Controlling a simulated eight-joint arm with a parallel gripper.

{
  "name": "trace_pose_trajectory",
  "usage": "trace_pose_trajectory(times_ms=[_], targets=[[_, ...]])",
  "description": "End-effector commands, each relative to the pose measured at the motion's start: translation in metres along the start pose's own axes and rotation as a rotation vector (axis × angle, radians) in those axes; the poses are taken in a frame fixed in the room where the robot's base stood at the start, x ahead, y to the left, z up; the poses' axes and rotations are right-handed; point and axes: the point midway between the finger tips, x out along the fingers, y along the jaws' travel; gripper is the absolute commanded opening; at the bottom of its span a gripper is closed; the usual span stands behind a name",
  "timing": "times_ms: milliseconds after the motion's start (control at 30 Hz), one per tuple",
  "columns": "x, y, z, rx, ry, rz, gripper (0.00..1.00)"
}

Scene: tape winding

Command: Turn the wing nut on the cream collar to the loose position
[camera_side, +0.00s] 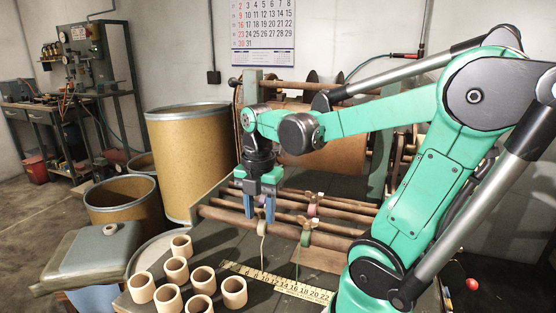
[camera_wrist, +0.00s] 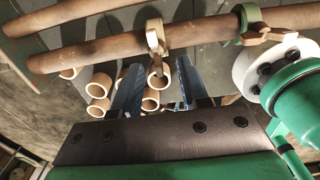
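The cream collar (camera_wrist: 154,27) sits around the front wooden rod in the wrist view. Its small tan wing nut (camera_wrist: 157,46) is on the side facing my gripper, with its wings roughly in line with the gap between the fingers. My gripper (camera_wrist: 158,88) is open, its two blue fingers apart with nothing clearly held between them. In the side view my gripper (camera_side: 259,212) points down at the rods, just above the cream collar (camera_side: 262,227), which the fingers partly hide. I cannot tell whether the fingertips touch the wing nut.
A green collar (camera_side: 305,237) is to the right on the same rod, with its own wing nut (camera_wrist: 262,34). A pinkish collar (camera_side: 312,207) is on a rod behind. Several cardboard cores (camera_side: 176,270) stand at the front left, beside a yellow ruler (camera_side: 275,282).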

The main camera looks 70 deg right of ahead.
Motion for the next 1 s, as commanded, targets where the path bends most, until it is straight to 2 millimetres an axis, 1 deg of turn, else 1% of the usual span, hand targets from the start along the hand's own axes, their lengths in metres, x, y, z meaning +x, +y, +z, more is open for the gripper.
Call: trace_pose_trajectory(times_ms=[167, 500, 600, 733, 1000], targets=[[-0.006, 0.0, 0.0, 0.0, 0.0, 0.0, 0.39], [-0.046, 0.0, 0.0, 0.0, 0.0, 0.0, 0.39], [-0.053, 0.0, 0.0, 0.0, 0.0, 0.0, 0.39], [-0.056, 0.0, 0.0, 0.0, 0.0, 0.0, 0.39], [-0.056, 0.0, 0.0, 0.005, -0.001, 0.002, 0.39]])
